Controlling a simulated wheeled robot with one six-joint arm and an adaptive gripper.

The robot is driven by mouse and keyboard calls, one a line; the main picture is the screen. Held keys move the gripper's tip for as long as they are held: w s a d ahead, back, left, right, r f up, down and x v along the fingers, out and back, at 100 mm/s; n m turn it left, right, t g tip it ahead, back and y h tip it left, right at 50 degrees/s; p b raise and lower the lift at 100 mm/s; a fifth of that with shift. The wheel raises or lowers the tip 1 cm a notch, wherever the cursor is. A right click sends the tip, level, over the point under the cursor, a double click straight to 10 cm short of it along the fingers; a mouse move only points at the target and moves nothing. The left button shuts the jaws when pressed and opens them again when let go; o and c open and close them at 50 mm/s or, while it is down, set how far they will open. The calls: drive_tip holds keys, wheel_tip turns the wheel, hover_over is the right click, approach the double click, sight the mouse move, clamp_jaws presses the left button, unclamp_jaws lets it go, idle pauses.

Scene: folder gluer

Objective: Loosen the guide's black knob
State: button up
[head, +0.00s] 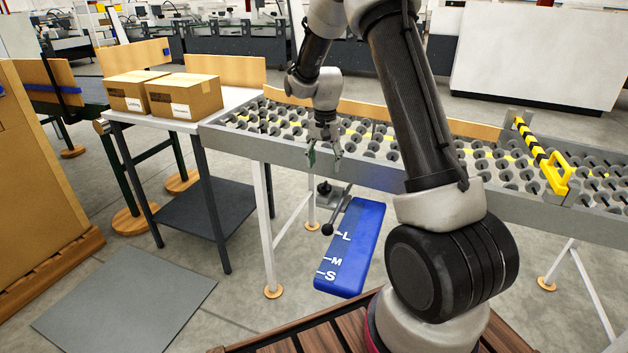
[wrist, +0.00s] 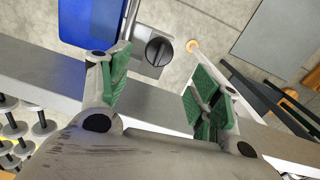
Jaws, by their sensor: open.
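The blue guide (head: 350,250), marked L, M and S in white, sticks out in front of the roller conveyor. Its black knob (head: 324,187) stands on a grey plate at the conveyor side. In the wrist view the round, slotted knob (wrist: 159,51) shows on the grey plate, with the blue guide (wrist: 90,20) to its left. My gripper (head: 324,163) is open and empty above the knob. In the wrist view its green-padded fingers (wrist: 157,72) are apart, with the knob showing between and beyond the tips. No contact with the knob is visible.
A lever with a black ball end (head: 327,229) lies close beside the guide. The conveyor rail (head: 375,174) runs behind the knob. Two cartons (head: 184,97) stand on a table at the left. A yellow-black handle (head: 556,172) is at the right.

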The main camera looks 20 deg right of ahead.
sight(324, 183)
drive_tip(key=shift+m, duration=0.4)
drive_tip(key=shift+f, duration=0.45)
wheel_tip(324, 183, down, 7)
drive_tip(key=shift+r, duration=0.1)
drive_tip(key=shift+s, duration=0.1)
drive_tip(key=c, duration=1.1)
